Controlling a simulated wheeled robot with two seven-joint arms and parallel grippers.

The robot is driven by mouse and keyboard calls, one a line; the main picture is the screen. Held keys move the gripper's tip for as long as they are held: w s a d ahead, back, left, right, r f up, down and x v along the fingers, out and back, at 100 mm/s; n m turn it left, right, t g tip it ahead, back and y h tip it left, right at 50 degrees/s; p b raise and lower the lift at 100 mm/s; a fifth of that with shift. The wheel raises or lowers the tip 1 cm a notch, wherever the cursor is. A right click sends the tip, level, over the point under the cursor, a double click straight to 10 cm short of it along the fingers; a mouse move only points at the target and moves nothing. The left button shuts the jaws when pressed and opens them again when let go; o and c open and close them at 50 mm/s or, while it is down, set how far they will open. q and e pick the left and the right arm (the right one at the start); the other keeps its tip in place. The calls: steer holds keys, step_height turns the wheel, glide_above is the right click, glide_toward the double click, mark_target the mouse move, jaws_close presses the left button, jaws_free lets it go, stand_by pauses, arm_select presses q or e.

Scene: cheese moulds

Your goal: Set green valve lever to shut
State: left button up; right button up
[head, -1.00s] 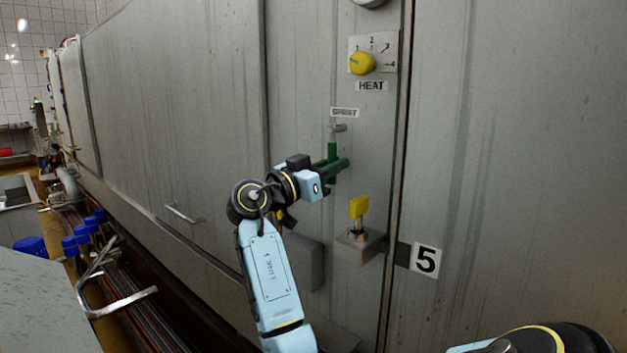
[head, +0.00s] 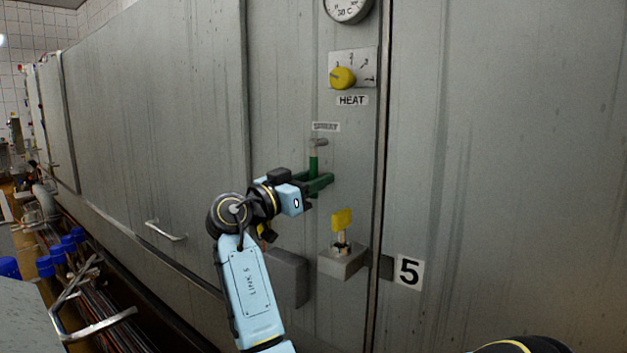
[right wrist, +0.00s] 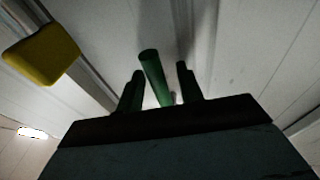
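The green valve lever (head: 314,164) hangs upright below a grey stub (head: 318,143) on the steel wall, under a small label that is hard to read. My right gripper (head: 318,183) is at its lower end, with green fingers on either side of it. In the right wrist view the lever (right wrist: 155,78) stands between the two dark green fingers of my right gripper (right wrist: 160,90), with gaps at both sides, so the gripper is open. Contact with the lever cannot be told. My left gripper is out of view.
A yellow knob (head: 342,78) marked HEAT and a dial gauge (head: 347,8) are above. A yellow handle (head: 341,219) on a grey box (head: 342,262) juts out below right. A metal bar handle (head: 165,231) is at the left.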

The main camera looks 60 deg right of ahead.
steer(key=b+v, duration=0.1)
steer(key=v, duration=1.2)
steer(key=shift+a, duration=0.15)
steer(key=shift+w, duration=0.1)
steer(key=shift+f, duration=0.1)
